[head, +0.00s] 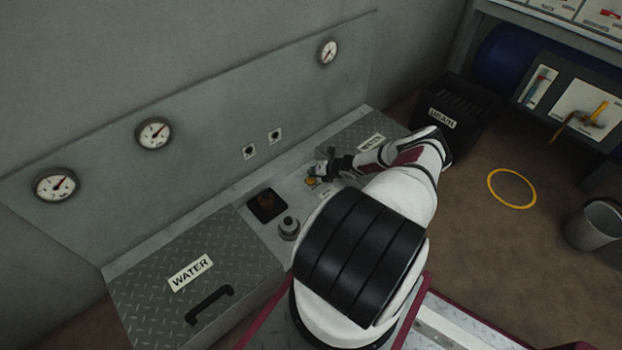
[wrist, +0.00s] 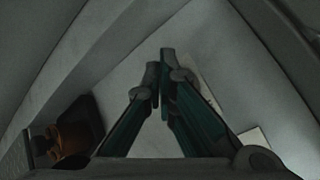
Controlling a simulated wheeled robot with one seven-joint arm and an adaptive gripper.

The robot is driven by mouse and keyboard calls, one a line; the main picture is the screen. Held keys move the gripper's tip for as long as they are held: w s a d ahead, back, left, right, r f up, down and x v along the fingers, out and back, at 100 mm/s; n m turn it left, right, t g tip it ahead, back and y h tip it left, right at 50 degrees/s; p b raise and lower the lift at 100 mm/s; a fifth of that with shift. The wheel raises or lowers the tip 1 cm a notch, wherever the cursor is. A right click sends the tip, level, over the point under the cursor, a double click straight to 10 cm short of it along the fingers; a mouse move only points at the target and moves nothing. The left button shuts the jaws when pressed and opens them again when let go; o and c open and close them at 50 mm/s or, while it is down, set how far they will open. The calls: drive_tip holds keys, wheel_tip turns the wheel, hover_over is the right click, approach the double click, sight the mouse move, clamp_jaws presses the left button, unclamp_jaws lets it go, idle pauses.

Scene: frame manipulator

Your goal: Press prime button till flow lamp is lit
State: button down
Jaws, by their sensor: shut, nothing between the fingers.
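My gripper (head: 321,170) is low over the grey panel top (head: 296,190), between the two hatches. In the wrist view its fingertips (wrist: 160,68) are together with nothing between them. A small yellow round part (head: 311,181) shows right by the fingertips in the head view, partly hidden; it may be the prime button, but its label is unreadable. I cannot tell whether the fingers touch it. A dark square recess with a dull orange-brown part (head: 267,204) lies to the left and also shows in the wrist view (wrist: 74,138). I cannot tell which part is the flow lamp.
A grey knob (head: 289,228) stands in front of the recess. The WATER hatch (head: 160,290) with a black handle (head: 209,304) is at left. Gauges (head: 154,132) and two small switches (head: 250,151) are on the back panel. A black DRAIN bin (head: 455,112) stands at right.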

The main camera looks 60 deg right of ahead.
sight(309, 181)
wheel_tip(309, 181, up, 5)
drive_tip(key=p, duration=0.4)
drive_tip(key=shift+p, duration=0.35)
idle(2.7)
drive_tip(key=shift+w+a+r, duration=0.15)
drive_tip(key=shift+w+a, duration=0.05)
drive_tip(key=shift+a, duration=0.3)
drive_tip(key=r, duration=0.1)
drive_tip(key=d+r, duration=0.1)
drive_tip(key=r, duration=0.1)
drive_tip(key=shift+s+r+b, duration=0.2)
drive_tip(key=shift+r+b, duration=0.05)
drive_tip(key=shift+b, duration=0.1)
drive_tip(key=shift+f, duration=0.1)
